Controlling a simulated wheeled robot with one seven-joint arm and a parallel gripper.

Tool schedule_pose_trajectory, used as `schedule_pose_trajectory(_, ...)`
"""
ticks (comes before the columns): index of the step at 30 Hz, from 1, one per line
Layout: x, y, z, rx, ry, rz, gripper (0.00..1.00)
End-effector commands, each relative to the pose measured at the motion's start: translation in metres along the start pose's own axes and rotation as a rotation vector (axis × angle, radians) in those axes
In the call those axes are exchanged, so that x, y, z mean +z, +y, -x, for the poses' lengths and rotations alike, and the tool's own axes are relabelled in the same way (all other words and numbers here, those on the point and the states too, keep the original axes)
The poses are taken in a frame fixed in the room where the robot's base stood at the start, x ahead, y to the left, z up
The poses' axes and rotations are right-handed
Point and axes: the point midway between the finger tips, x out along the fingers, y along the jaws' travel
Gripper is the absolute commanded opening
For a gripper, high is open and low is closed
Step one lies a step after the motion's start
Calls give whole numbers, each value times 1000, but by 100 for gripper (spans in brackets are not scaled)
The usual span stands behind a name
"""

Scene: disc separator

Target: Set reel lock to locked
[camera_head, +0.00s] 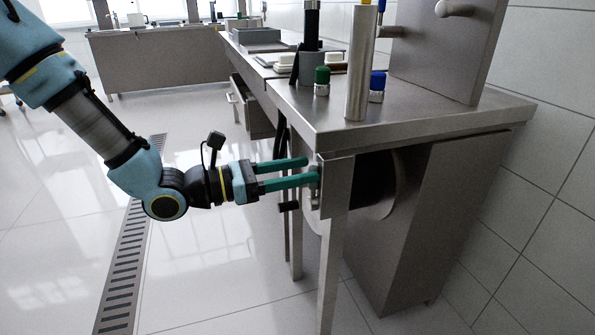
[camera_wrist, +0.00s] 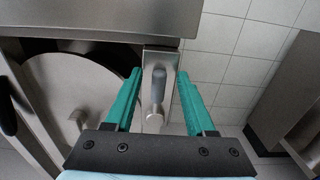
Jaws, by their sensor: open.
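My gripper (camera_head: 309,170) is open, its two green fingers reaching to the end face of the steel bench from the left. In the wrist view, my gripper (camera_wrist: 159,76) has one finger on each side of a small lever, the likely reel lock (camera_wrist: 158,87). The lever has a dark grey grip and a round metal knob at its lower end, on a narrow metal plate (camera_wrist: 165,57). The fingers look apart from the lever. In the head view the plate (camera_head: 338,187) shows at the bench corner; the fingers partly hide the lever.
A large round metal reel (camera_wrist: 75,95) sits under the bench top (camera_head: 420,115), left of the lever in the wrist view. The bench top's edge is just above the fingers. A bench leg (camera_head: 328,270) stands below. Open floor (camera_head: 210,260) lies to the left.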

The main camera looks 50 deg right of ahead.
Motion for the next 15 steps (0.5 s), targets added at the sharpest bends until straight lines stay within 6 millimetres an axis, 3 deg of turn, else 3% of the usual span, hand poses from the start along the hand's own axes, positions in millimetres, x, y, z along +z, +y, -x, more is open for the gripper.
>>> schedule_pose_trajectory(5, 0, 0, 0, 0, 0, 0, 55)
schedule_pose_trajectory(15, 0, 0, 0, 0, 0, 0, 17)
